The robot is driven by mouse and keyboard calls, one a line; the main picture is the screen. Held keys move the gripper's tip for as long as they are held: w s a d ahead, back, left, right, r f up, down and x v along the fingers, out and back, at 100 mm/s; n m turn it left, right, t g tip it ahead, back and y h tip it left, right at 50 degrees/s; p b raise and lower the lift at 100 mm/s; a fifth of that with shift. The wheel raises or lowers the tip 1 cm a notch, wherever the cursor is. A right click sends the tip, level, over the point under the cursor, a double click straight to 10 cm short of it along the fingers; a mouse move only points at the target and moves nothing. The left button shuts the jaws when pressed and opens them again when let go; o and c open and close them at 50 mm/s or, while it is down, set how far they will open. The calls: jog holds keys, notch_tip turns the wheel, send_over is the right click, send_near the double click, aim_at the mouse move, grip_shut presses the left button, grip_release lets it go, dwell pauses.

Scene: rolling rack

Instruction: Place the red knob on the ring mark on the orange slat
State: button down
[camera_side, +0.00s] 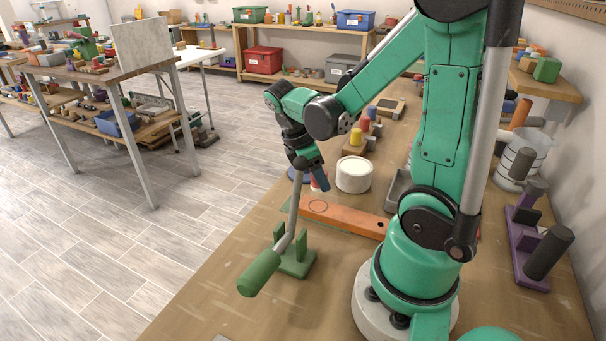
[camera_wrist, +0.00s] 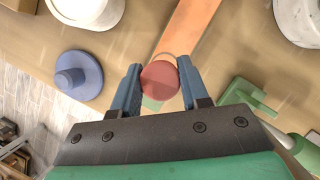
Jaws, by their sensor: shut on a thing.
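My gripper (camera_wrist: 159,82) is shut on the red knob (camera_wrist: 159,79), with one blue finger on each side of it. The ring mark (camera_side: 318,206) is a dark circle near that end of the slat. In the wrist view the knob covers most of the slat's end (camera_wrist: 190,26), and a thin arc shows just above the knob. I cannot tell the exact height of the knob over the slat.
A white round tub (camera_side: 353,175) stands close behind the slat. A blue knobbed disc (camera_wrist: 78,74) lies to the left in the wrist view. A green stand (camera_side: 297,262) with a green-handled lever (camera_side: 262,272) is in front. Blocks and my base lie to the right.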

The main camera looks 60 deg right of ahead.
aim_at(318, 206)
jog(key=shift+f, duration=2.2)
jog(key=shift+c, duration=2.2)
grip_release()
jog(key=shift+f, duration=0.1)
jog(key=v, duration=1.2)
